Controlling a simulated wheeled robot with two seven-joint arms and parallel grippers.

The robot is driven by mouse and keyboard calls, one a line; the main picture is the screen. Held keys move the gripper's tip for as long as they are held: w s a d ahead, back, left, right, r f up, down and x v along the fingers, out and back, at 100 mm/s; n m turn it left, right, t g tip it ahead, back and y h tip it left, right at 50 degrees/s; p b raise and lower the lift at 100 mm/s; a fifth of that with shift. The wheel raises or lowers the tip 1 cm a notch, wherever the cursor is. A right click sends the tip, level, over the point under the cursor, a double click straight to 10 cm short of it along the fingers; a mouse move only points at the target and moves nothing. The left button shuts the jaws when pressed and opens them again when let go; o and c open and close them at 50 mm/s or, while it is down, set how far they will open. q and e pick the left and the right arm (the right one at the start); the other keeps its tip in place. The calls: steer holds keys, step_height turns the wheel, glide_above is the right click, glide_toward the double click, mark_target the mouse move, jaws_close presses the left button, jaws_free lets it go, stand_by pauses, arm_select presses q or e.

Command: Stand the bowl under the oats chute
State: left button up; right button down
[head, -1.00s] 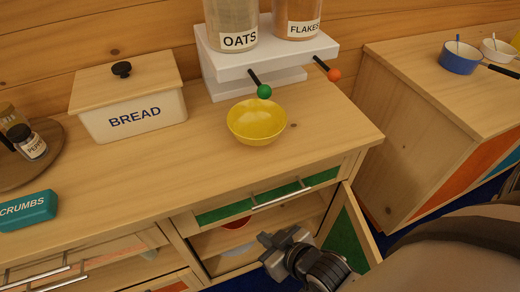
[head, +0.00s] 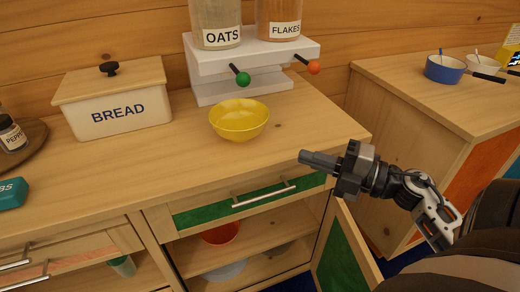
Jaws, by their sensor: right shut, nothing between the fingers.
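The yellow bowl (head: 239,121) stands upright and empty on the wooden counter, in front of the white dispenser stand (head: 254,68). The oats container (head: 216,22) is on the left of the stand, and its lever with a green knob (head: 243,79) points out just above and behind the bowl. My right gripper (head: 303,157) is shut and empty, above the counter's front edge, to the right of the bowl and apart from it. My left gripper is not in view.
A flakes container (head: 279,18) with an orange-knobbed lever (head: 313,67) is right of the oats. A bread box (head: 116,98) stands left. Below, an open green cupboard door (head: 343,254) reveals a red bowl (head: 221,233). The counter between bread box and bowl is clear.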

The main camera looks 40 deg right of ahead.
steer(key=p, duration=0.2)
glide_toward(241, 132)
steer(key=shift+n, duration=0.3)
steer(key=x, duration=0.4)
steer(key=shift+a+r, duration=0.1)
steer(key=shift+a, duration=0.4)
steer(key=shift+w+d, duration=0.15)
steer(key=shift+w, duration=0.4)
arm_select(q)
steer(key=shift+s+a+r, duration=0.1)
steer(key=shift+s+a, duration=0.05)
arm_select(e)
steer(key=shift+w, duration=0.1)
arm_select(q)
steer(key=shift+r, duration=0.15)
